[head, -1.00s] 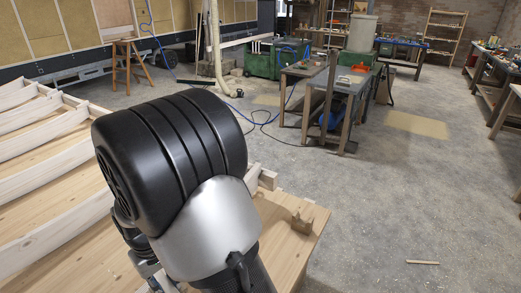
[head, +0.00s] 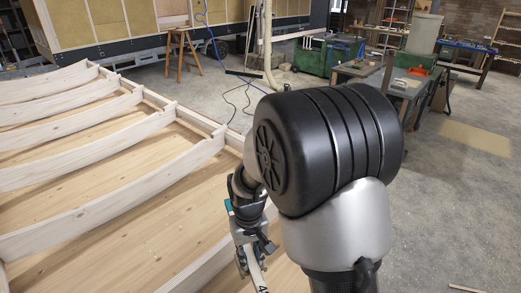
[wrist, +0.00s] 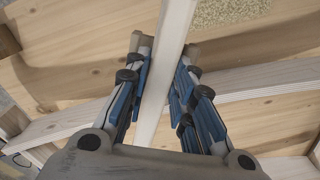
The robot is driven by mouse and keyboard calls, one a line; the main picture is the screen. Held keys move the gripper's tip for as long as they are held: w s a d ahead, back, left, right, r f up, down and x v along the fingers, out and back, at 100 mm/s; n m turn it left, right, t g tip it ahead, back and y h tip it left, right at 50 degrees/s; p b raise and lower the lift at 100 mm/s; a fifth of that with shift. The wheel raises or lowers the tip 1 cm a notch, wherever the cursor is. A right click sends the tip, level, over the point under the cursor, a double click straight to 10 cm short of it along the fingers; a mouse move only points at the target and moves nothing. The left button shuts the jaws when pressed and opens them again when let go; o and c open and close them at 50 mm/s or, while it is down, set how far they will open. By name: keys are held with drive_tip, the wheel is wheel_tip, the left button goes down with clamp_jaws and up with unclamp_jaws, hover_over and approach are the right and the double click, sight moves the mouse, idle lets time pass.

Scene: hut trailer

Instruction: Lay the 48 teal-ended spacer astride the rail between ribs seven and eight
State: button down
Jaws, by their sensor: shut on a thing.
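My gripper (head: 245,258) is low in the middle of the head view, partly hidden by my own arm. It is shut on the pale spacer (head: 258,276), a thin whitish bar. In the wrist view the spacer (wrist: 170,45) runs up between the blue-padded fingers. Several curved pale ribs (head: 95,165) cross the frame at left. The rail (head: 150,98) runs along their far ends. I cannot tell which ribs are seven and eight.
Plank boarding (head: 130,220) lies between the ribs. A wooden stool (head: 183,52) stands behind the frame. Green cabinets and workbenches (head: 408,85) stand at the back right. The concrete floor (head: 450,190) at right is mostly clear.

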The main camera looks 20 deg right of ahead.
sight(250, 256)
wheel_tip(250, 256, up, 5)
drive_tip(key=p, duration=0.5)
drive_tip(key=shift+r, duration=0.15)
drive_tip(key=shift+w+f+b, duration=0.15)
drive_tip(key=shift+f+b, duration=0.2)
drive_tip(key=shift+b, duration=2.05)
